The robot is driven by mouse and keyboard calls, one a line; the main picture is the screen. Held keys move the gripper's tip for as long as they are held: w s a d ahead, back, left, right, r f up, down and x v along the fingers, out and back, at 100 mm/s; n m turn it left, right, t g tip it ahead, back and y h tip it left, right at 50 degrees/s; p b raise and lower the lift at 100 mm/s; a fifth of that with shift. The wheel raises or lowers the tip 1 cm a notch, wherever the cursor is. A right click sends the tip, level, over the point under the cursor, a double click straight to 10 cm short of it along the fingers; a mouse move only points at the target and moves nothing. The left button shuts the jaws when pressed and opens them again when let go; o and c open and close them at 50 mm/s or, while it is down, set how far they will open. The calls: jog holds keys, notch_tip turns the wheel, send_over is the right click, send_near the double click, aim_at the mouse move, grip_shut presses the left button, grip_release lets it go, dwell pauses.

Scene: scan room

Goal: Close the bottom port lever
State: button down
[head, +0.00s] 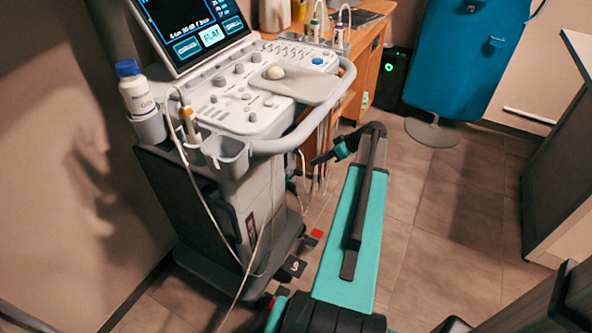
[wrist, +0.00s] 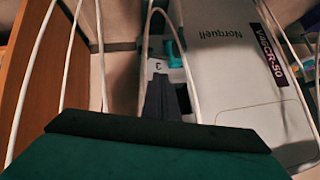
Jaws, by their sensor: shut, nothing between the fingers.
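The white ultrasound cart (head: 262,180) stands left of my arm; its side panel (wrist: 235,65), marked Norquell, fills the right of the wrist view. My gripper (head: 316,162) is shut and empty, beside the cart's side below the control panel. In the wrist view its dark fingers (wrist: 167,82) point at a port area with a white label reading 3 (wrist: 156,66). A small teal part (wrist: 174,50), perhaps a lever, shows just beyond the fingertips. I cannot tell which port is the bottom one, nor the lever's position. The fingers hide part of this area.
Several white cables (wrist: 103,60) hang around my gripper, some close to the fingers. A wooden desk (head: 366,62) stands behind the cart. Pedals (head: 293,267) with red parts sit at the cart's base. Open tiled floor (head: 440,200) lies to the right.

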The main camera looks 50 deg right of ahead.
jog(key=shift+w+a+f, duration=0.1)
jog(key=shift+b+x, duration=0.95)
jog(key=shift+x, duration=4)
jog(key=shift+a, duration=0.15)
